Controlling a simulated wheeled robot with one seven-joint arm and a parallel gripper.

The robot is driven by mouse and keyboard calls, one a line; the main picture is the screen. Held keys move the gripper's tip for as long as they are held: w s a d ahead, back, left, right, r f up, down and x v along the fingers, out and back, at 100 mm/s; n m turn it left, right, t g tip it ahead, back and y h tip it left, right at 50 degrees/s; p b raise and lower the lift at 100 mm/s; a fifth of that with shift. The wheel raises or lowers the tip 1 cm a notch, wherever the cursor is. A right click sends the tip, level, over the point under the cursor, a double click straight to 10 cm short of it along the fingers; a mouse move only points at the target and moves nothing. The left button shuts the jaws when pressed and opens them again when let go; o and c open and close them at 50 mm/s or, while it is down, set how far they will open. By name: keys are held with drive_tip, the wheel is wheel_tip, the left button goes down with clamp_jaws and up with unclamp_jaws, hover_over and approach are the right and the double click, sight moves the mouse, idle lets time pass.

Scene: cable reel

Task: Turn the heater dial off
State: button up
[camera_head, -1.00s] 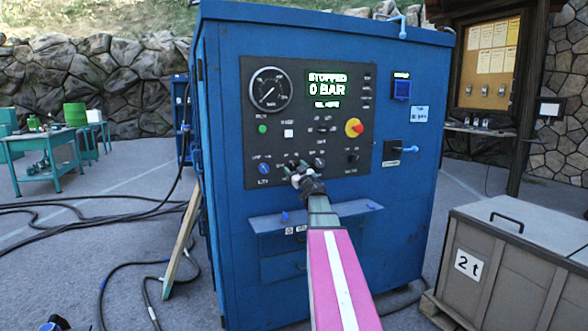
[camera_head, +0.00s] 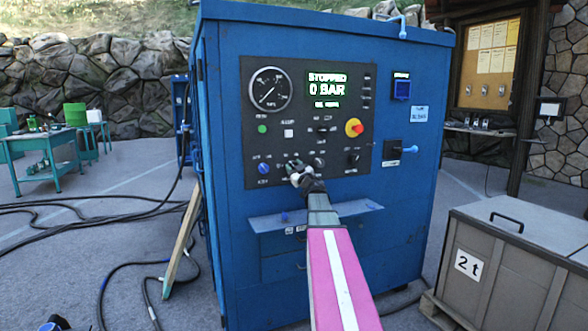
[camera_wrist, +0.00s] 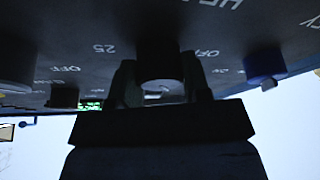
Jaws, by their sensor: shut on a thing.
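The heater dial (camera_wrist: 160,62) is a dark round knob on the black control panel (camera_head: 335,105) of the blue cabinet. In the wrist view the panel lettering is upside down, with "25" left of the dial, "OFF" right of it and part of a word starting "HEA" above. My gripper (camera_wrist: 160,88) has one finger on each side of the dial and is shut on it. In the head view my gripper (camera_head: 298,172) is at the panel's lower edge and largely hides the dial. The dial's pointer cannot be made out.
A blue knob (camera_head: 264,168) sits left of my gripper, and other dark knobs sit to the right. A red-and-yellow stop button (camera_head: 354,128) is above right. A narrow shelf (camera_head: 355,213) juts out below the panel. A crate marked 2 t (camera_head: 468,264) stands at right.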

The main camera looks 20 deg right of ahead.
drive_tip(key=n+g+y, duration=0.1)
drive_tip(key=n, duration=0.3)
drive_tip(key=n+g+y, duration=0.1)
drive_tip(key=n+y, duration=0.1)
drive_tip(key=n, duration=0.2)
drive_tip(key=n+g+y, duration=0.1)
drive_tip(key=n+g, duration=0.1)
drive_tip(key=n, duration=0.3)
drive_tip(key=shift+n, duration=0.3)
drive_tip(key=shift+g, duration=0.3)
drive_tip(key=o, duration=0.9)
drive_tip(key=v, duration=1.1)
